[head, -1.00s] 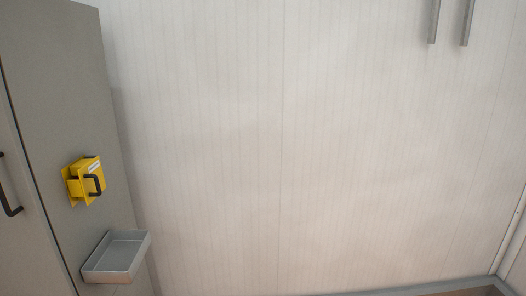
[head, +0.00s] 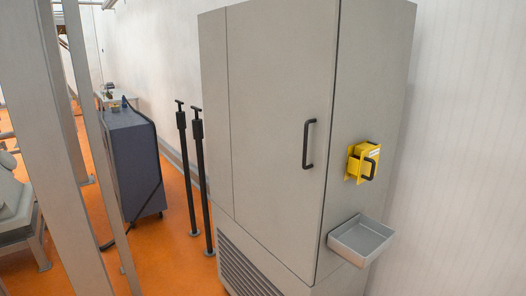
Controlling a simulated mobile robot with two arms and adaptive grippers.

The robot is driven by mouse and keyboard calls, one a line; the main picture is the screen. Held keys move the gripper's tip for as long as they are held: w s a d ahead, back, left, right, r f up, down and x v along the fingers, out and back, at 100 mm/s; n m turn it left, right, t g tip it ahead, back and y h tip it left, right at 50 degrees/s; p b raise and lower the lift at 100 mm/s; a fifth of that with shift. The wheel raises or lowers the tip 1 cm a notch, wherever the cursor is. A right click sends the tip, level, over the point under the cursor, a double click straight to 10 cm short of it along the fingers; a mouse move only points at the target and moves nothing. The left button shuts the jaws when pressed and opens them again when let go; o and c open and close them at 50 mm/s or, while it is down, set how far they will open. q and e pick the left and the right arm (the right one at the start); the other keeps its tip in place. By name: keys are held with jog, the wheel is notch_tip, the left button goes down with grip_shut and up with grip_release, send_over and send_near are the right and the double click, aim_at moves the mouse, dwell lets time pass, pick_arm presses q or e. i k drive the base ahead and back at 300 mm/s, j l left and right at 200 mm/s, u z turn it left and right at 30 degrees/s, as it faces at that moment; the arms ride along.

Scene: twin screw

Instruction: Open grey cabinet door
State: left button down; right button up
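The grey cabinet (head: 270,130) stands upright in the middle of the head view. Its door (head: 284,160) on the front face looks shut, with a black vertical bar handle (head: 308,145) near the door's right edge. A vertical seam runs along the left part of the front, and a vented grille (head: 247,268) is at the bottom. Neither of my grippers shows in this view, and nothing touches the handle.
A yellow box with a black handle (head: 363,162) and a grey tray (head: 361,240) stick out from the cabinet's right side. Black posts (head: 190,170) and a dark blue unit (head: 135,165) stand left. Grey beams (head: 62,150) cross the left foreground. Orange floor (head: 178,262) shows between.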

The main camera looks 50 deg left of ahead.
aim_at(282, 54)
jog(key=u, duration=1.65)
